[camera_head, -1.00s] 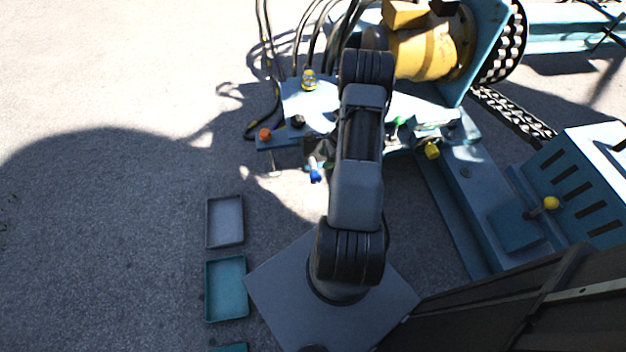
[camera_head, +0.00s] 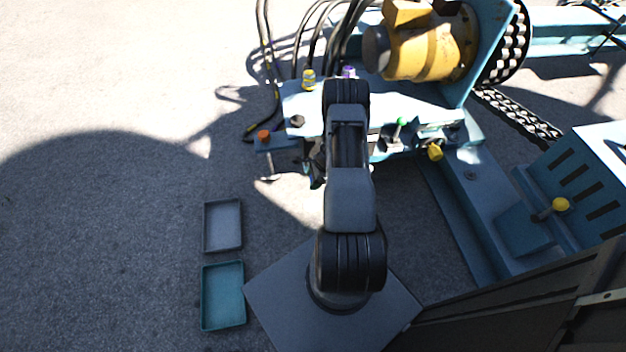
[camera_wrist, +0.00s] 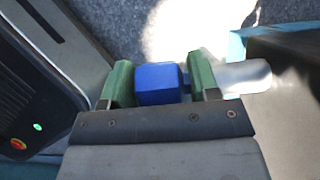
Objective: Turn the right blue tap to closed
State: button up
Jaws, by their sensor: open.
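The blue tap's handle (camera_wrist: 158,84) is a blue block in the wrist view. It sits between the two green fingers of my gripper (camera_wrist: 162,84). The fingers are open, with a small gap on the left of the block; the right finger is close to its right end. A pale metal part (camera_wrist: 243,78) extends to the right beyond the right finger. In the head view my arm hides most of the tap and nearly all of my gripper. I cannot tell whether another blue tap is hidden there, nor how far this tap is turned.
A blue machine frame (camera_head: 300,101) holds an orange knob (camera_head: 264,136), a yellow fitting (camera_head: 309,79), a green-topped part (camera_head: 401,123) and a yellow knob (camera_head: 435,153). Black hoses rise behind. A grey tray (camera_head: 223,226) and a teal tray (camera_head: 223,295) lie on open ground at left.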

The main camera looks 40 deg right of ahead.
jog(key=c, duration=0.6)
jog(key=shift+d+f+y+b, duration=0.1)
jog(key=shift+f+y+b, duration=0.35)
jog(key=shift+b, duration=0.65)
jog(key=shift+c, duration=0.2)
jog(key=shift+r+t+y+b, duration=0.1)
jog(key=shift+t+y+b, duration=0.3)
jog(key=shift+y+b, duration=0.2)
jog(key=shift+d+r+t+y+b, duration=0.15)
jog(key=shift+t+y+b, duration=0.25)
jog(key=shift+y+b, duration=0.4)
jog(key=shift+r+t+y, duration=0.3)
jog(key=shift+r+y, duration=0.05)
jog(key=o, duration=0.6)
